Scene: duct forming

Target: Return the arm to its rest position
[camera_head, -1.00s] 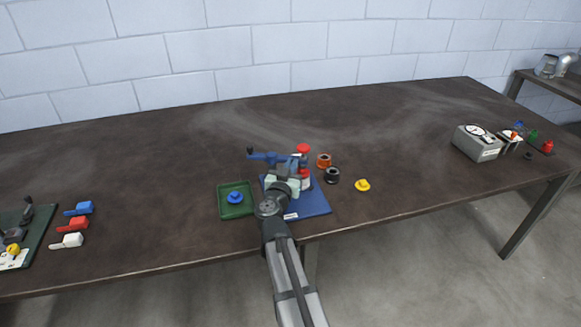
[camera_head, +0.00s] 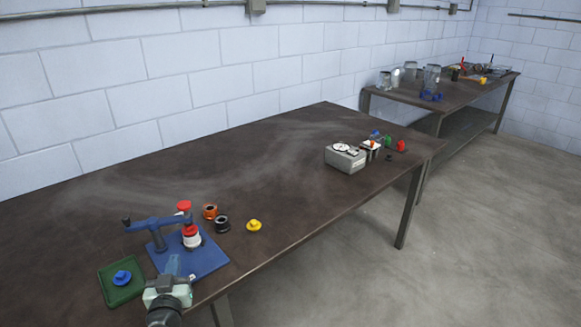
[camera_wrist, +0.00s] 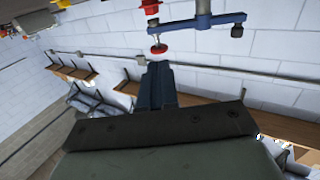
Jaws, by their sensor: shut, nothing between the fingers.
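My gripper (camera_head: 173,265) is at the table's front edge, in front of the blue base plate (camera_head: 208,261). In the wrist view its fingers (camera_wrist: 158,72) are together with nothing between them. The blue lever press (camera_head: 160,228) stands on the base plate, and its blue arm and red parts also show at the top of the wrist view (camera_wrist: 195,21). A red and white cylinder (camera_head: 192,238) stands under the press arm. The gripper appears apart from the press.
A green tray (camera_head: 112,297) with a blue piece (camera_head: 122,277) lies left of the gripper. Orange (camera_head: 210,211), black (camera_head: 222,223) and yellow (camera_head: 254,225) parts lie right of the press. A grey device (camera_head: 345,158) stands farther right. The table (camera_head: 270,170) between is clear.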

